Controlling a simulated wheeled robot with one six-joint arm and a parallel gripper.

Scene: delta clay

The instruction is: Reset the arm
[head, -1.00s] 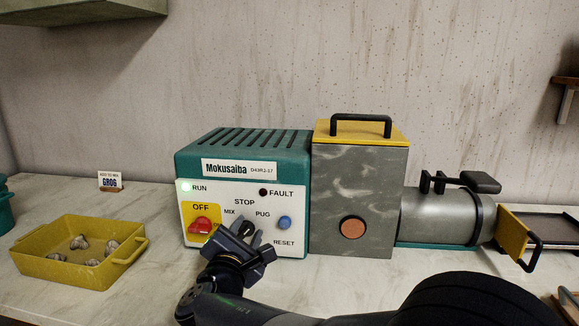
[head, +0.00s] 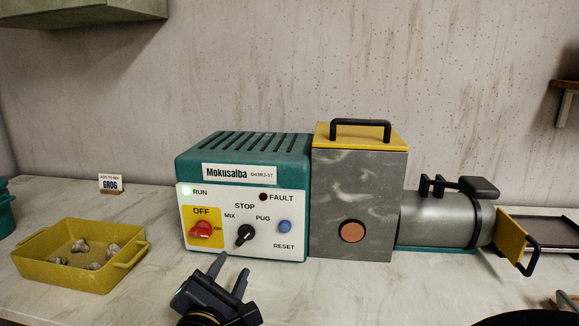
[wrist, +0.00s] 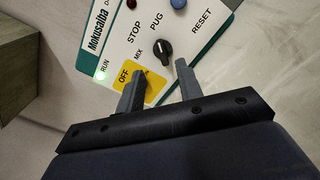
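My gripper (head: 231,275) is open and empty in front of the machine, low in the head view. Its fingers point toward the control panel and touch nothing that I can see. In the wrist view the open fingers (wrist: 158,83) show with the black selector knob (wrist: 165,49) beyond them. The Mokusaiba machine (head: 243,165) has its green RUN light (head: 186,189) lit and its FAULT light (head: 263,193) dark. The red switch (head: 201,229) sits on the yellow OFF/ON plate. The knob also shows in the head view (head: 245,235), beside the blue RESET button (head: 285,226).
A yellow tray (head: 60,275) with several grey lumps and a GROG sign (head: 110,183) stand at left. A grey hopper (head: 350,190) with a yellow lid and a metal barrel (head: 437,218) adjoin the machine. The counter between tray and machine is clear.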

